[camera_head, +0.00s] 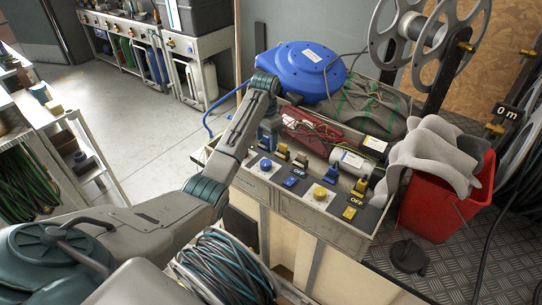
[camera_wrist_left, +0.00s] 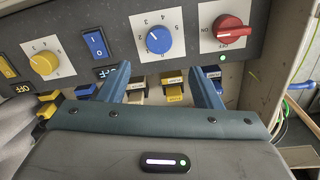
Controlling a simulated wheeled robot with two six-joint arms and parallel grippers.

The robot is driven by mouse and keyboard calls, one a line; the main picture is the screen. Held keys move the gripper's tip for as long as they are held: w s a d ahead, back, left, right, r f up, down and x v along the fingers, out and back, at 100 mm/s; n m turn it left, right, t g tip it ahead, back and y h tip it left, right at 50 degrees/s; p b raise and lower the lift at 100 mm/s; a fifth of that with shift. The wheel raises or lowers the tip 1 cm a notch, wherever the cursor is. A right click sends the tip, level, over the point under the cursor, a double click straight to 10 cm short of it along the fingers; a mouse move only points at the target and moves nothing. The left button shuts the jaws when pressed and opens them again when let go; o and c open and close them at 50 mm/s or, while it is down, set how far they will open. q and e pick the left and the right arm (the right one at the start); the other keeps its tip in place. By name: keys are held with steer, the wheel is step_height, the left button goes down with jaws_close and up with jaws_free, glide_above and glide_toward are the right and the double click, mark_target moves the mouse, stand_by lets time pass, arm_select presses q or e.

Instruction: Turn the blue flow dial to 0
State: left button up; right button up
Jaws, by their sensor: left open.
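The blue flow dial (camera_wrist_left: 158,40) sits on a white numbered plate on the dark panel in the left wrist view. Its exact pointer setting is too small to read surely. The dial also shows in the head view (camera_head: 265,164). My left gripper (camera_wrist_left: 160,70) is open and empty. Its two blue fingers lie on either side of the dial's line, in front of the panel, and no contact with the dial shows. In the head view my left gripper (camera_head: 268,130) hangs over the panel near the dial. My right gripper is not in view.
A red knob (camera_wrist_left: 230,28) is right of the blue dial in the wrist view. A blue switch (camera_wrist_left: 95,44) and a yellow dial (camera_wrist_left: 44,62) are to its left. Several yellow and blue clips lie close by. A blue hose reel (camera_head: 300,70) and red bucket (camera_head: 445,200) flank the bench.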

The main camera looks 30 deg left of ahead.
mark_target(266, 162)
arm_select(q)
steer(key=f, duration=0.2)
steer(key=s+f, duration=0.1)
steer(key=f, duration=0.1)
steer(key=shift+p, duration=0.35)
steer(key=f, duration=0.4)
steer(key=shift+w+f, duration=0.2)
steer(key=shift+f, duration=0.65)
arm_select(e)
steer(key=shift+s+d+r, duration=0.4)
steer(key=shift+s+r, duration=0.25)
